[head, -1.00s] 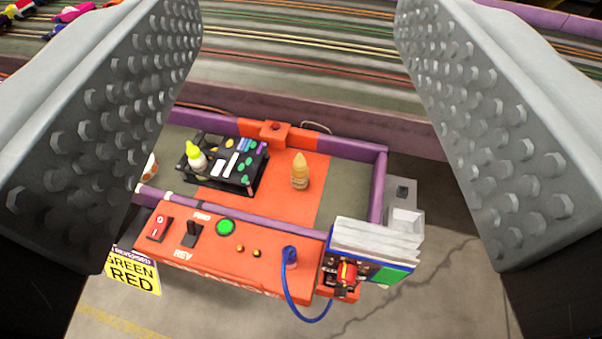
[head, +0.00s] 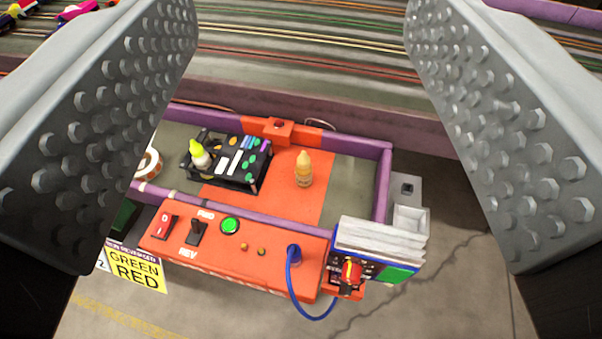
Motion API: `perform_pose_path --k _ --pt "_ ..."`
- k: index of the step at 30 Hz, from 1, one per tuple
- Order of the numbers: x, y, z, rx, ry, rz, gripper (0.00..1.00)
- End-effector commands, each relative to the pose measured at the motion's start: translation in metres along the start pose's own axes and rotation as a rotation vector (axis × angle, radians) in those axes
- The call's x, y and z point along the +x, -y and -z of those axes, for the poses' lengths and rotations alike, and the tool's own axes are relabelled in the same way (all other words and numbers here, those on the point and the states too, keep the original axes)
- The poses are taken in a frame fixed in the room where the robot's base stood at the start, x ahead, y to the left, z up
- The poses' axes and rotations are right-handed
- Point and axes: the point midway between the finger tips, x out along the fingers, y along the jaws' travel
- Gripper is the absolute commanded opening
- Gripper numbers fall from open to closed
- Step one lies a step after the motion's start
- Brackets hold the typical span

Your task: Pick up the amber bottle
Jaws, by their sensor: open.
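The amber bottle (head: 304,170) stands upright on the orange mat (head: 285,208) inside the purple-edged tray area, to the right of the black organizer. It has a pointed tip and a label too small to read. My gripper (head: 305,140) is open, with its two wide studded grey fingers at the left and right of the picture. The bottle shows in the gap between them, farther away than the fingers, and nothing is held.
A black organizer (head: 238,166) with a yellow-tipped white bottle (head: 199,155) stands left of the amber bottle. A purple rail (head: 383,185) edges the tray. In front is an orange control panel (head: 225,248) with a blue cable (head: 290,290). The slot track (head: 300,75) lies behind.

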Motion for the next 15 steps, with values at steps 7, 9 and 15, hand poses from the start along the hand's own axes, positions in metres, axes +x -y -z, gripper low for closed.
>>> perform_pose_path --k 7,9,15 --pt "0.050 0.000 -0.019 0.151 0.201 -0.018 0.56" --pt "0.066 0.000 -0.027 0.208 0.275 -0.032 0.56" --pt "0.109 0.000 -0.052 0.368 0.480 -0.098 0.56"
